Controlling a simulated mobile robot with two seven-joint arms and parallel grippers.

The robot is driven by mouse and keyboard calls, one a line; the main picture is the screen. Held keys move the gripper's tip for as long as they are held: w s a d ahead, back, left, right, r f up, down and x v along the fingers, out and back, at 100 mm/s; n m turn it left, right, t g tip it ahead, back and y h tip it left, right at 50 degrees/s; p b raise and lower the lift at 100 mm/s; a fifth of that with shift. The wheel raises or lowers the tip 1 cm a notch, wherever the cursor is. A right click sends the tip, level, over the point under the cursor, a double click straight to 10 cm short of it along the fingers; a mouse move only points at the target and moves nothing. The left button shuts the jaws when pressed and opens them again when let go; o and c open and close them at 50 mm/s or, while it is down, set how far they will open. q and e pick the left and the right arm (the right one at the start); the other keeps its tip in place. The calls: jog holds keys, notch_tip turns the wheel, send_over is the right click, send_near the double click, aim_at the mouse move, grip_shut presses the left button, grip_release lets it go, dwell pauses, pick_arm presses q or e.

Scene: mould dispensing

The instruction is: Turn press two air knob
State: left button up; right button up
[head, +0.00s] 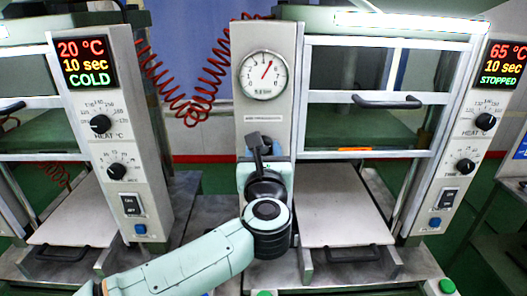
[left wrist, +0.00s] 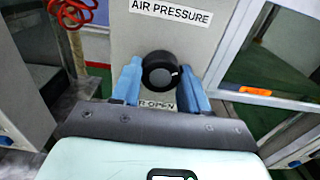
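The round black air knob (left wrist: 160,70) sits under the AIR PRESSURE label on the press column, with an OPEN label partly hidden below it. My left gripper (left wrist: 161,84) has one blue finger on each side of the knob, very close to it. I cannot tell whether the fingers touch it. In the head view my left gripper (head: 258,150) is at the column under the round gauge, and my wrist hides the knob. The gauge (head: 263,75) needle points up and slightly right. My right gripper is not in view.
Press two (head: 365,100) stands right of the gauge column; its display (head: 503,65) reads 65 °C, 10 sec, STOPPED. The left press display (head: 82,62) reads 20 °C, 10 sec, COLD. Red coiled hose (head: 190,100) hangs between them. Green buttons (head: 447,286) are at the front edge.

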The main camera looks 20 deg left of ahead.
pick_arm(q)
jog(key=shift+m, duration=0.3)
jog(key=shift+m+p, duration=1)
jog(key=shift+m, duration=1.6)
jog(key=o, duration=1)
jog(key=shift+o, duration=0.2)
jog(key=shift+s, duration=0.1)
jog(key=b+v, duration=0.1)
jog(key=v, duration=1.2)
jog(key=shift+s+b, duration=0.15)
jog(key=shift+b, duration=0.25)
